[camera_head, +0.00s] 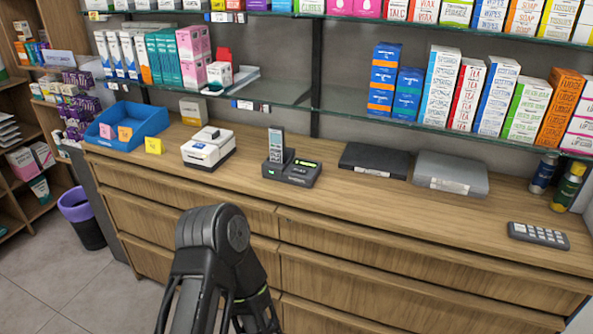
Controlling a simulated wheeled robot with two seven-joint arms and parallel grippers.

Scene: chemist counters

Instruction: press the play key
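A dark answering machine (291,171) with a cordless handset (276,145) upright in its cradle stands on the wooden counter, near the middle. One of my arms rises from the bottom edge in front of the counter, left of the middle, and bends down again. It is apart from the machine. Neither gripper shows in the view.
A label printer (208,149) and blue tray (124,127) stand left of the machine. A black flat box (374,160), a grey one (451,174), a keypad (538,236) and two cans stand right. Glass shelves (240,92) hang above. The counter's front strip is clear.

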